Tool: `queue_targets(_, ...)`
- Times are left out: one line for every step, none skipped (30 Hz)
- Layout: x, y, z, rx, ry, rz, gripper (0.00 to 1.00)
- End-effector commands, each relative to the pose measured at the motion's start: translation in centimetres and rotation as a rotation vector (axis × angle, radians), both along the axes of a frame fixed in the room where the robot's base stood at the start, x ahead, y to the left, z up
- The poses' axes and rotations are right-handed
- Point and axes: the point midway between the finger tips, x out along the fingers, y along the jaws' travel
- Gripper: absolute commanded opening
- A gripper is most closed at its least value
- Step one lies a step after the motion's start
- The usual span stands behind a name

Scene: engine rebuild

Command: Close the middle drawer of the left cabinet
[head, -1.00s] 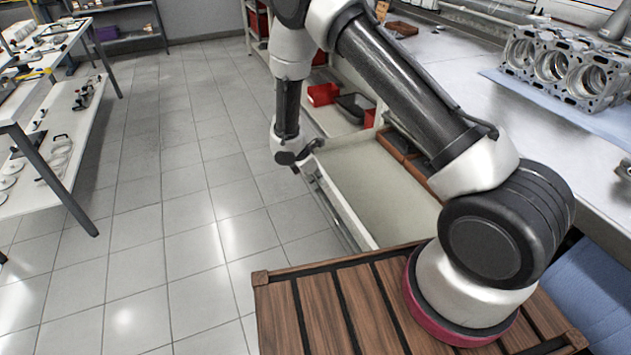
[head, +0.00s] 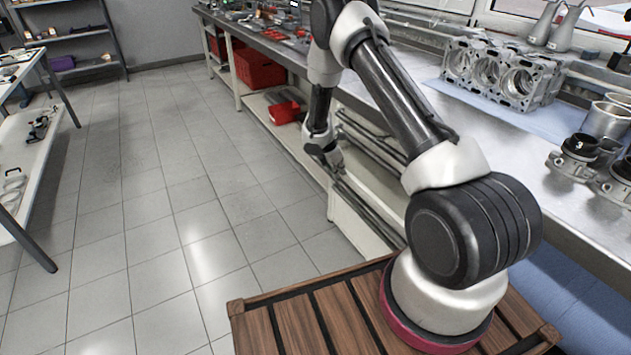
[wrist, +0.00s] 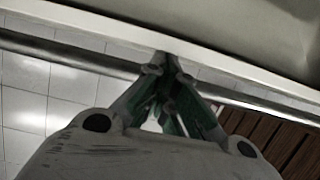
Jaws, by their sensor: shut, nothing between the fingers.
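The left cabinet (head: 357,228) stands under the workbench, with a drawer front and its bar handle (head: 368,209) beside my arm. In the head view little or none of the drawer's inside shows; how far it stands out I cannot tell. My gripper (head: 331,164) is at the drawer front's far end, low beside the bench. In the wrist view my gripper (wrist: 166,62) is shut and empty. Its tips are at the pale drawer-front edge (wrist: 215,72), across the metal handle bar (wrist: 85,54). Whether they touch is unclear.
The workbench (head: 420,110) carries an engine block (head: 500,72) and metal parts. Red bins (head: 285,110) sit on the lower shelf beyond. A slatted wooden platform (head: 330,315) is under my arm's base. Tiled floor (head: 160,200) is clear at left, before a table (head: 35,160).

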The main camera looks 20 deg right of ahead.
Motion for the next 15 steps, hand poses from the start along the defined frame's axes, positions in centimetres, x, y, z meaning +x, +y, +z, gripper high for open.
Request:
queue_targets(0.2, -1.6, -0.1, 0.001, -0.001, -0.006, 0.00)
queue_targets(0.4, -2.4, -0.1, 0.001, 0.000, -0.004, 0.00)
queue_targets(0.6, -3.5, -0.1, 0.001, -0.001, -0.005, 0.00)
queue_targets(0.7, -4.2, -0.1, 0.001, 0.000, -0.003, 0.00)
queue_targets(0.9, -4.9, -0.1, 0.001, -0.001, -0.004, 0.00)
queue_targets(1.0, -5.7, -0.1, 0.001, 0.000, -0.003, 0.00)
queue_targets(1.1, -6.2, -0.1, 0.001, 0.000, -0.003, 0.00)
queue_targets(1.2, -6.8, -0.1, 0.001, 0.000, -0.003, 0.00)
queue_targets(1.4, -7.4, -0.1, 0.001, -0.001, -0.002, 0.00)
queue_targets(1.5, -7.8, -0.1, 0.001, -0.001, -0.003, 0.00)
queue_targets(1.5, -8.2, -0.1, 0.001, -0.001, -0.002, 0.00)
queue_targets(1.6, -8.6, -0.1, 0.001, -0.001, -0.002, 0.00)
queue_targets(1.6, -8.9, -0.1, 0.001, -0.001, -0.002, 0.00)
queue_targets(1.7, -9.1, -0.1, 0.001, 0.000, -0.001, 0.00)
queue_targets(1.8, -9.3, -0.1, 0.001, -0.001, 0.000, 0.00)
